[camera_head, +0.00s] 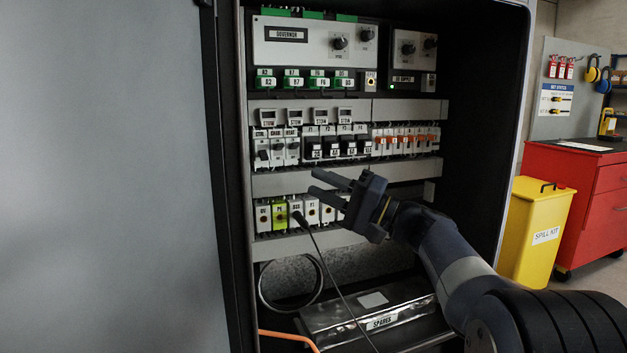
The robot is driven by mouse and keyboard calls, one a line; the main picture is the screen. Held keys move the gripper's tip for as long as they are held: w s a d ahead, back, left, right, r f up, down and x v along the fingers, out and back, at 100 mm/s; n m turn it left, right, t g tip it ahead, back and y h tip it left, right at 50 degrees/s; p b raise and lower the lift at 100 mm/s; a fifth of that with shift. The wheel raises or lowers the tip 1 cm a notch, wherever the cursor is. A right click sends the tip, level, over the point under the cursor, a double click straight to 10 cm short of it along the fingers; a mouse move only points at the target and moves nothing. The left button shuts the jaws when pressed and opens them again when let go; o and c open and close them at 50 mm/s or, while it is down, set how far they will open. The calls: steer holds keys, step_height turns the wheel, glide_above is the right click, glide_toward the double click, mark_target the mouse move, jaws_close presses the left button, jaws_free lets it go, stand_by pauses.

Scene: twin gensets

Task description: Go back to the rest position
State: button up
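My gripper (326,190) is in front of the open electrical cabinet, reaching in from the lower right. Its two fingers point left and stand apart, with nothing seen between them. It is in front of the lower row of terminal modules (278,215) and hides some of them on the right. A black plug (298,217) sits at one of these modules, and its dark cable hangs down to the cabinet floor. The plug is left of my fingertips and appears apart from them. The rest position itself is not marked in view.
The cabinet door (110,180) stands open at left. Breakers (335,147) and a governor panel (315,43) are above my gripper. A spares box (365,310) lies below. A yellow spill kit bin (535,235) and red tool cabinet (580,195) stand outside at right.

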mark_target(266, 160)
steer(key=b+x, duration=0.1)
steer(key=x, duration=1)
steer(key=shift+r, duration=0.1)
steer(key=shift+s+p, duration=0.1)
steer(key=shift+p, duration=0.25)
